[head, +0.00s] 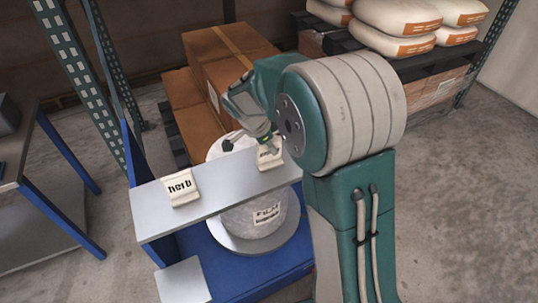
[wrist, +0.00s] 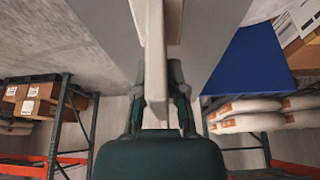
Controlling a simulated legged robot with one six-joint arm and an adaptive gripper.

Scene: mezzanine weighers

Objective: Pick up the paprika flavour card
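In the head view a cream card block (head: 270,158) stands on the right part of the grey shelf (head: 232,192). Its print is mostly hidden by my gripper, so I cannot read it. My gripper (head: 268,138) is right at this block, pointing down at its top. In the wrist view the pale block (wrist: 155,62) shows edge-on between the two fingers of my gripper (wrist: 161,112). Whether both fingers press on it cannot be told. A second cream block, the herb card (head: 182,188), stands at the left of the shelf.
Below the shelf is a large white roll (head: 250,218) with a label, on a blue base (head: 225,262). Brown cartons (head: 222,65) stand behind. Stacked sacks (head: 395,25) are at the back right. Blue and green posts stand at the left. The right floor is clear.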

